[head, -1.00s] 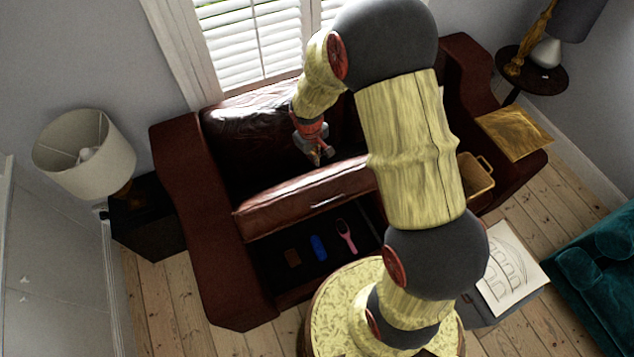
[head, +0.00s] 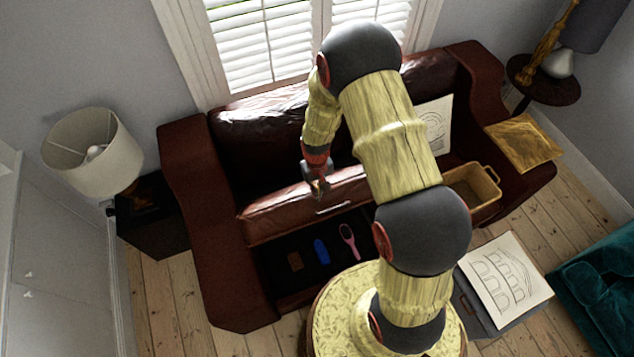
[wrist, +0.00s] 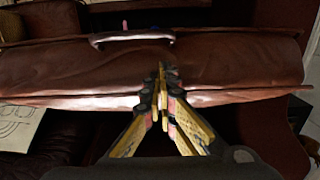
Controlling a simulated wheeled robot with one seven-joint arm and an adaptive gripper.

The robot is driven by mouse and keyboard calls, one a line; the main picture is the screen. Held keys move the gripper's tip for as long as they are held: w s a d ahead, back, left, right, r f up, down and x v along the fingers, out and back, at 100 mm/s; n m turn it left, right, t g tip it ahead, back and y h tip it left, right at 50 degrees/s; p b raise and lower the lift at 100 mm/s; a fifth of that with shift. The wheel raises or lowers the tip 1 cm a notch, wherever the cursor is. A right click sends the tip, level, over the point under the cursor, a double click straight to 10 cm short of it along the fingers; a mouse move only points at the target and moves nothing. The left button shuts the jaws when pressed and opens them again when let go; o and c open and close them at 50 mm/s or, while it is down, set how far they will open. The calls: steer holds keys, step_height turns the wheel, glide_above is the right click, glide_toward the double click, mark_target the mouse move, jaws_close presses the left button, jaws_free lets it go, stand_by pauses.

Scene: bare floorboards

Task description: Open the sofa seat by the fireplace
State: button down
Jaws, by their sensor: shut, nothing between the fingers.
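The sofa (head: 190,185) is dark red leather and stands under the window. Its seat panel (head: 275,215) is raised and tilted, with a metal handle (head: 333,207) on it. An open dark compartment (head: 285,285) shows in front of and below the panel. My gripper (head: 319,190) is shut and empty, just over the panel's upper part, near the handle. In the wrist view, the shut fingertips (wrist: 162,70) are in front of the panel (wrist: 70,72), with the handle (wrist: 132,38) beyond them. I cannot tell whether they touch the leather.
The compartment holds a brown item (head: 295,261), a blue item (head: 321,251) and a pink brush (head: 349,240). A basket (head: 485,205) and a gold cushion (head: 524,142) are at right. A lamp (head: 92,150) stands left. A drawing (head: 507,280) lies front right. No fireplace shows.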

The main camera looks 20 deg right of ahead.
mark_target(324, 213)
steer(key=shift+s+f, duration=1.05)
steer(key=shift+s, duration=0.3)
steer(key=s+f+b, duration=0.2)
steer(key=s+f, duration=0.3)
steer(key=s, duration=0.1)
steer(key=w+r, duration=0.1)
steer(key=r, duration=0.1)
steer(key=w+r+p, duration=0.1)
steer(key=w, duration=0.1)
steer(key=shift+r, duration=0.4)
step_height(324, 213, up, 9)
steer(key=s, duration=0.1)
